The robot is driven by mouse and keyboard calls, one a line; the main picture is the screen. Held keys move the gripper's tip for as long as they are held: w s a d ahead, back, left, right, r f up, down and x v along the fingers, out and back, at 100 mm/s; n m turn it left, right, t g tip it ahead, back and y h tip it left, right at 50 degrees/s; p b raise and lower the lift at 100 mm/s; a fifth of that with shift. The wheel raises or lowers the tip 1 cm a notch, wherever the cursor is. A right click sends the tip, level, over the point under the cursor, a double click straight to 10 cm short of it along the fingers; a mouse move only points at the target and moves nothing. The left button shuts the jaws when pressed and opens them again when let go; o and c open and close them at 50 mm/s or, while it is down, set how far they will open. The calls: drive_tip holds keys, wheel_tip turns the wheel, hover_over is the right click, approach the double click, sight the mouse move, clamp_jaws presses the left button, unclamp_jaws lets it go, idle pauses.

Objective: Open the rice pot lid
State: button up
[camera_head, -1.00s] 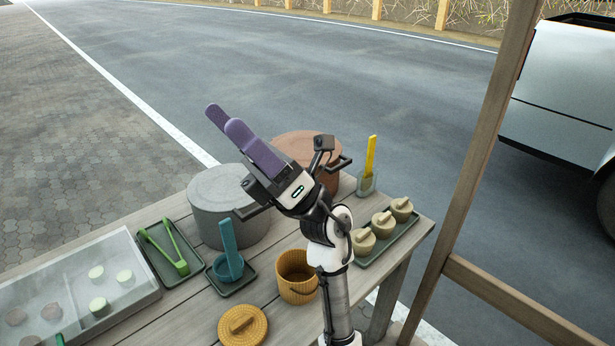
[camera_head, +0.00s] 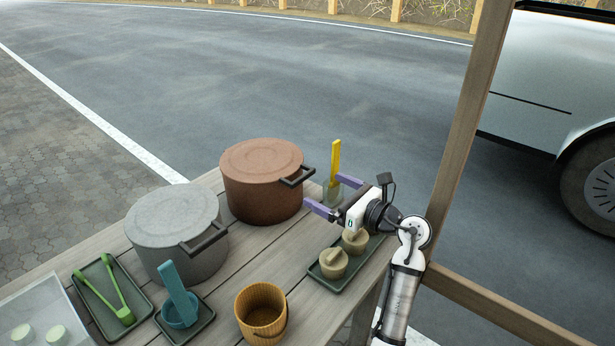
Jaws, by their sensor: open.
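A brown pot (camera_head: 262,190) stands at the back of the wooden table, its flat lid (camera_head: 262,159) on top and a dark handle (camera_head: 297,177) on its right. A grey pot (camera_head: 178,240) with its lid on stands to its left, with a dark handle at the front right. Which of them is the rice pot, I cannot tell. My gripper (camera_head: 322,190) is open, its purple fingers pointing left just right of the brown pot. The fingers appear on either side of a grey-green holder (camera_head: 332,194) with a yellow paddle (camera_head: 335,162); contact is unclear.
A tray with small lidded pots (camera_head: 334,262) lies under my gripper. A yellow basket (camera_head: 262,312), a blue scoop on a tray (camera_head: 178,292) and green tongs on a tray (camera_head: 118,292) stand in front. A wooden post (camera_head: 470,130) rises at right.

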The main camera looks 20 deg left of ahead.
sight(305, 179)
drive_tip(key=p+x, duration=0.1)
drive_tip(key=x, duration=0.5)
drive_tip(key=shift+w+a, duration=0.15)
drive_tip(key=shift+a, duration=0.25)
